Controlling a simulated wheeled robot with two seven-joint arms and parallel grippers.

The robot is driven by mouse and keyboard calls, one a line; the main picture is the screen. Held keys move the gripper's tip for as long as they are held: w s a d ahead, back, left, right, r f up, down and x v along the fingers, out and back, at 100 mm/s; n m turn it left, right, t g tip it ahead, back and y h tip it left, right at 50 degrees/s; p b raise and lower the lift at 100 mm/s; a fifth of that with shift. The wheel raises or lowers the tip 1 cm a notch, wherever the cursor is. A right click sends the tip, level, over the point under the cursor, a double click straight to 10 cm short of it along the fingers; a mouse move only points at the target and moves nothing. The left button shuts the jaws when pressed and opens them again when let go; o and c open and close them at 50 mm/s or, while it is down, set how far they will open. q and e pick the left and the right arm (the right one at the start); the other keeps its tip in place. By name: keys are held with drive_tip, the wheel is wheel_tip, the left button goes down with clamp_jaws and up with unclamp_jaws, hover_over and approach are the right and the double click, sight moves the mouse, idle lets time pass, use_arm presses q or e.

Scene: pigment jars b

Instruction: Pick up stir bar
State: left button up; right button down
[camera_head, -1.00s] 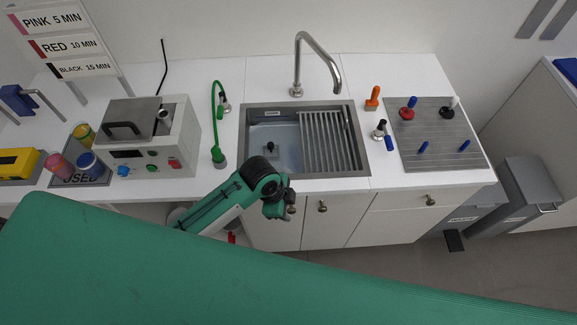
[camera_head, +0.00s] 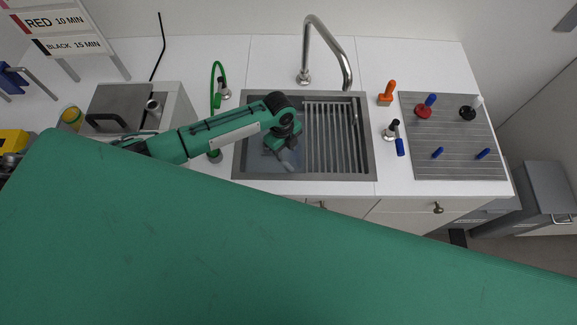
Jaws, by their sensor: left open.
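My left gripper (camera_head: 288,157) reaches in from the left and hangs over the left part of the sink (camera_head: 242,140), pointing down. It is open, and I see nothing held in it. The arm and gripper cover part of the basin, including the spot where a small dark object stood. I cannot tell for certain which thing is the stir bar. My right gripper is not in view.
A tall faucet (camera_head: 330,45) arches over the sink, beside a drain rack (camera_head: 335,140). An orange-handled item (camera_head: 386,92) and a black-topped fitting (camera_head: 392,130) stand right of the sink. A grey-lidded machine (camera_head: 125,108) and a green hose (camera_head: 213,85) are at left.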

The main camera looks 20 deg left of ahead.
sight(288, 165)
use_arm(q)
drive_tip(key=f, duration=0.1)
drive_tip(key=f+b, duration=0.1)
drive_tip(key=f, duration=0.1)
drive_tip(key=shift+w+d+f+b, duration=0.1)
drive_tip(key=shift+w+f+b, duration=0.15)
drive_tip(key=shift+b, duration=0.1)
drive_tip(key=shift+s+d+f+b, duration=0.1)
drive_tip(key=shift+s+f+b, duration=0.05)
drive_tip(key=shift+f+b, duration=0.4)
drive_tip(key=shift+f, duration=0.1)
wheel_tip(288, 165, down, 2)
drive_tip(key=b, duration=0.2)
drive_tip(key=shift+f+b, duration=0.15)
drive_tip(key=shift+b, duration=0.15)
drive_tip(key=shift+f+b, duration=0.9)
drive_tip(key=shift+d+f+b, duration=0.1)
drive_tip(key=shift+f+b, duration=0.2)
drive_tip(key=shift+f, duration=0.15)
clamp_jaws()
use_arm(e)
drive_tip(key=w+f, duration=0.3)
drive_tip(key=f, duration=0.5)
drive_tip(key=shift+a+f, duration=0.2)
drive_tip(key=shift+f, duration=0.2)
